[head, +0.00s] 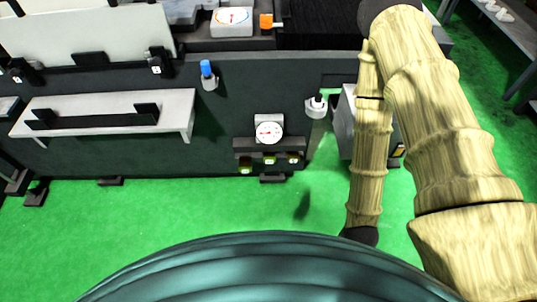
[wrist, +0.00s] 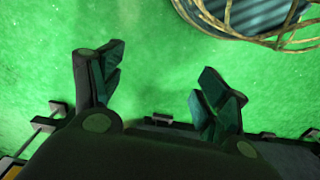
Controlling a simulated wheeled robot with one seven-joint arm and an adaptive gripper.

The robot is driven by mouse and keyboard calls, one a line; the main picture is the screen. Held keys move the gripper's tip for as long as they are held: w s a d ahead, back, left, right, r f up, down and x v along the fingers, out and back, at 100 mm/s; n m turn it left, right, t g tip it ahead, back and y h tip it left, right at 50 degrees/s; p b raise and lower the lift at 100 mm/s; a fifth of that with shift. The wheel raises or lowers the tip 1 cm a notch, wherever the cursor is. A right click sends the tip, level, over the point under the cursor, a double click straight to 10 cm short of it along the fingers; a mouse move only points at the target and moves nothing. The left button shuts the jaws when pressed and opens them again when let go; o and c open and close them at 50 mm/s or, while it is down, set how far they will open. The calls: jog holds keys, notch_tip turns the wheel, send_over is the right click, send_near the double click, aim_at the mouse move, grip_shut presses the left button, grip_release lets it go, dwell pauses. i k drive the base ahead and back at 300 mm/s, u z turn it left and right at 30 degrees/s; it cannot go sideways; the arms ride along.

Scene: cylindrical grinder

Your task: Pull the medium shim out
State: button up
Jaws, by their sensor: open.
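My gripper (wrist: 160,72) is open in the wrist view, its two dark fingers spread wide with only green floor between them. It is empty and apart from everything. In the head view my arm comes down at the right, and the gripper's fingers are not visible there. Below a round dial gauge (head: 269,131), a small dark rack (head: 270,146) on the machine front holds small blocks with yellow-green faces (head: 269,159). These may be the shims; I cannot tell which is the medium one. No shim is recognisable in the wrist view.
The dark grinder front (head: 225,120) spans the head view, with a light shelf (head: 180,108) at left. A blue-topped knob (head: 207,70) and a white-topped knob (head: 316,105) stick out. A grey box (head: 347,120) stands beside my arm. Green floor (head: 130,220) is clear in front.

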aim_at(270, 157)
jog(key=z, duration=2.2)
jog(key=k, duration=1)
jog(key=u, duration=1.55)
jog(key=i, duration=0.5)
jog(key=u, duration=0.05)
